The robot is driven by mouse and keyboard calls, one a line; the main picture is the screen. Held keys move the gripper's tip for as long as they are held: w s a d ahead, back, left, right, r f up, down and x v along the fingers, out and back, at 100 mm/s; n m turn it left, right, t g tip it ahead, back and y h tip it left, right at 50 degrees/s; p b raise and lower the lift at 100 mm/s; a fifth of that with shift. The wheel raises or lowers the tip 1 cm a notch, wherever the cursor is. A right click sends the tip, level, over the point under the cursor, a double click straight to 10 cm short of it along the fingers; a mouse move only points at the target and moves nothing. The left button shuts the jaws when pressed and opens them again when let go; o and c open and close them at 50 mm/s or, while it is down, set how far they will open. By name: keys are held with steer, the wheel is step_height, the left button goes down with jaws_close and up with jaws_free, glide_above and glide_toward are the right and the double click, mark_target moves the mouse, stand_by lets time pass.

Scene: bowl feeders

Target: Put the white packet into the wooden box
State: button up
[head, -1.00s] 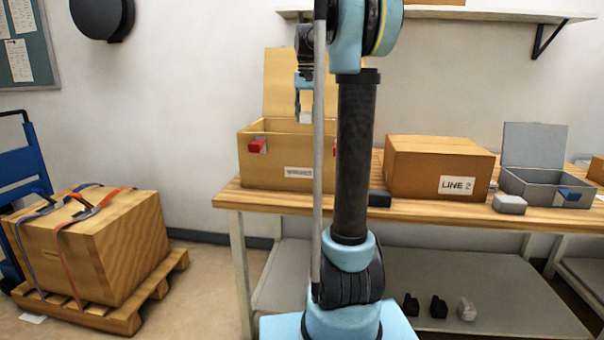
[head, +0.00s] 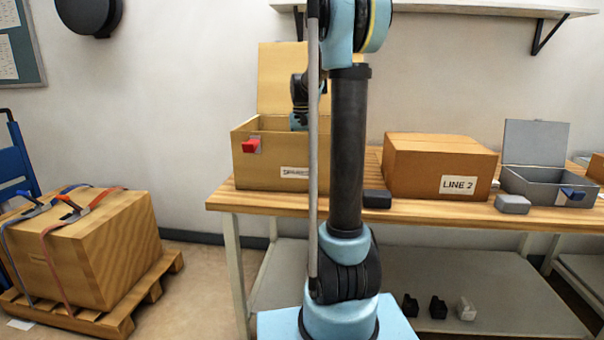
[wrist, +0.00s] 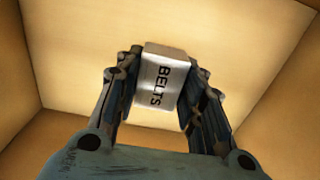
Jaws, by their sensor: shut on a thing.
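The wooden box (head: 262,169) stands on the left end of the wooden table with its lid raised at the back and a red latch on its front. My gripper (wrist: 165,90) is inside the box, fingers pointing down, shut on the white packet (wrist: 162,75) marked "BELTS". In the wrist view the box's floor (wrist: 90,50) and walls surround the packet. I cannot tell whether the packet touches the floor. In the head view the box's front wall hides the fingers and the packet.
A closed box labelled "LINE 2" (head: 440,170) and an open grey box (head: 550,185) stand to the right on the table (head: 480,212). A small black block (head: 377,199) and a grey block (head: 512,203) lie near the front edge. A strapped crate (head: 95,250) sits on a floor pallet.

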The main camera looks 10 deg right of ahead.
steer(key=shift+f, duration=3.55)
steer(key=o, duration=1.2)
step_height(320, 180, up, 12)
steer(key=shift+r, duration=0.1)
